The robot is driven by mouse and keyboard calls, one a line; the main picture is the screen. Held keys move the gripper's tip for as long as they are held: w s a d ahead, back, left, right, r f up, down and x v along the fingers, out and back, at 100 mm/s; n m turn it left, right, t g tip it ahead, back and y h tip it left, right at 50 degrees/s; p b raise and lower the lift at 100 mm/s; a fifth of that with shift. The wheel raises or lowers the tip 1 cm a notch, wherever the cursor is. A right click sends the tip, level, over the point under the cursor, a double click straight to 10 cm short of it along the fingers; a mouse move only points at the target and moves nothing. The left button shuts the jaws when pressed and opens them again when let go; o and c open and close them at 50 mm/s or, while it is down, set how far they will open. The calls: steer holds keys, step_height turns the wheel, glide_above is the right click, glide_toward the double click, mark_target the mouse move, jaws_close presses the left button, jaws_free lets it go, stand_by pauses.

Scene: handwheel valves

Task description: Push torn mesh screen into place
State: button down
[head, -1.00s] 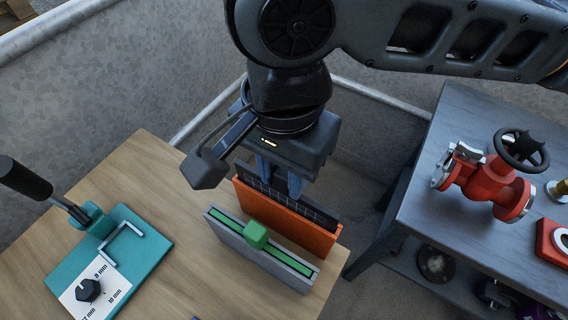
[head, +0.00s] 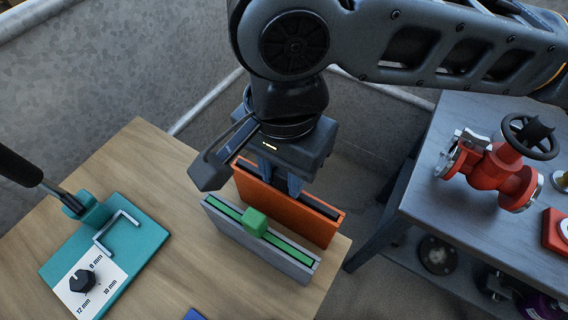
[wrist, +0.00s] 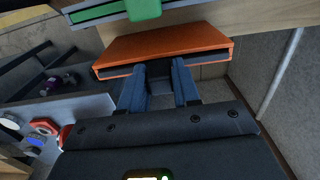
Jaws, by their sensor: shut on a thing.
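The dark mesh screen (head: 318,205) now sits low in the slot of an upright orange holder (head: 290,211), with only a dark top strip showing. My gripper (head: 281,188) is above the middle of the slot with its fingers pointing down, shut on the screen's top edge. In the wrist view my gripper (wrist: 159,69) reaches to the orange holder (wrist: 170,43), and the dark slot shows along its near edge. Any tear in the mesh is hidden or too small to tell.
A grey holder (head: 225,232) with a green strip and green block (head: 255,222) stands close beside the orange one. A grey bench (head: 420,190) with a red valve (head: 490,170) stands right.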

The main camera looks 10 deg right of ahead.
steer(key=shift+f, duration=0.2)
steer(key=c, duration=0.7)
jaws_free()
steer(key=shift+c, duration=0.2)
steer(key=shift+r+p, duration=0.3)
steer(key=shift+r, duration=3.6)
